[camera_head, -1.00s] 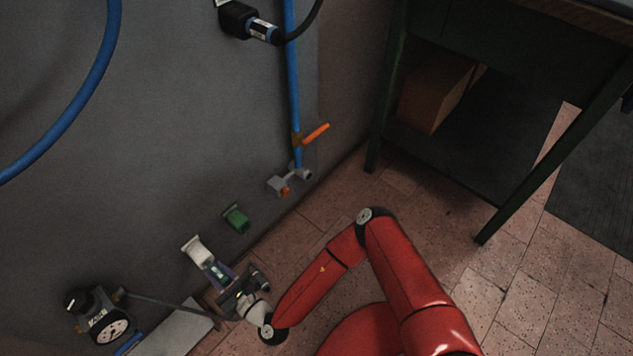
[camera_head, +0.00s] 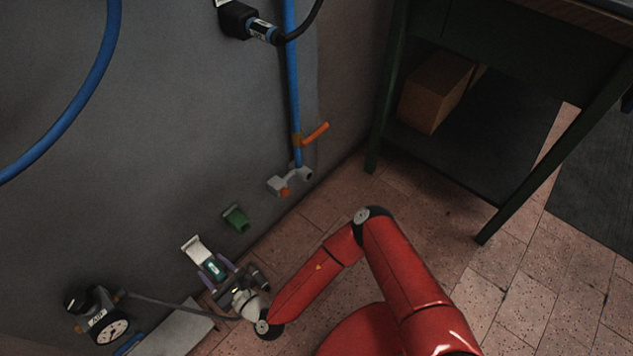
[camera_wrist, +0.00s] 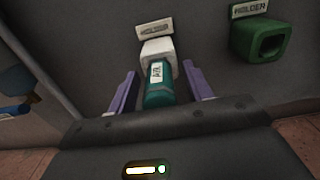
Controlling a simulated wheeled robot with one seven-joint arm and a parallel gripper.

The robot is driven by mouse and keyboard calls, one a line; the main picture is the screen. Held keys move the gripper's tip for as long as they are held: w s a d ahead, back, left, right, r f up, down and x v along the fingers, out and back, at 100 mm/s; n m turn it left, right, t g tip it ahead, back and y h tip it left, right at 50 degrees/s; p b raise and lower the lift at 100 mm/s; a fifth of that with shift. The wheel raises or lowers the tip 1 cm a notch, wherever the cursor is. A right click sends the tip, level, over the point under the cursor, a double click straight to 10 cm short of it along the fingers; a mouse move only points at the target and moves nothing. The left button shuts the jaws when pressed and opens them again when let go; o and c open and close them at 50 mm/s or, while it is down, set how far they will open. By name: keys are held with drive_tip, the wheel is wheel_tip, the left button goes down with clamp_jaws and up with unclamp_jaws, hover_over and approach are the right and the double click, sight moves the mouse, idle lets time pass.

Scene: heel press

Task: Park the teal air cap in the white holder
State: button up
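The white holder (camera_head: 197,248) is fixed to the grey wall, and it also shows in the wrist view (camera_wrist: 158,48) under a label plate. The teal air cap (camera_wrist: 158,88), marked "AIR", sits with its far end at the mouth of the white holder; how deep it sits is hidden. It also shows in the head view (camera_head: 215,269). My gripper (camera_wrist: 160,71) is open, with one purple finger on each side of the cap and a visible gap to both. In the head view my gripper (camera_head: 214,266) is in front of the white holder.
A green holder (camera_wrist: 262,42) is on the wall to the right of the white one. A gauge unit (camera_head: 98,317) is at lower left. A pipe with an orange-handled valve (camera_head: 314,134) is further right. A dark green table (camera_head: 378,125) stands at right.

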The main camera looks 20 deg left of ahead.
drive_tip(key=v, duration=0.7)
drive_tip(key=shift+d, duration=0.2)
drive_tip(key=w+d+r+n+g+y, duration=0.1)
drive_tip(key=w+d+r+n+g, duration=0.2)
drive_tip(key=r+n+g, duration=0.7)
drive_tip(key=w+d+r+n+g, duration=0.3)
drive_tip(key=r+n+g, duration=0.45)
drive_tip(key=r, duration=0.45)
drive_tip(key=w+d+r+n+t+h, duration=0.1)
drive_tip(key=d+r+t+h, duration=0.4)
drive_tip(key=d, duration=0.8)
drive_tip(key=w+d+r+n+t+h, duration=0.1)
drive_tip(key=d+r+n+t+h, duration=0.1)
drive_tip(key=d+r+t+h, duration=0.4)
drive_tip(key=w+d+r+n+t+h, duration=0.2)
drive_tip(key=d+r+t+h, duration=0.3)
drive_tip(key=d, duration=1.5)
wheel_tip(320, 180, up, 5)
drive_tip(key=shift+d+f+h, duration=0.1)
drive_tip(key=shift+d+h, duration=0.25)
drive_tip(key=shift+h, duration=0.45)
drive_tip(key=shift+w, duration=0.1)
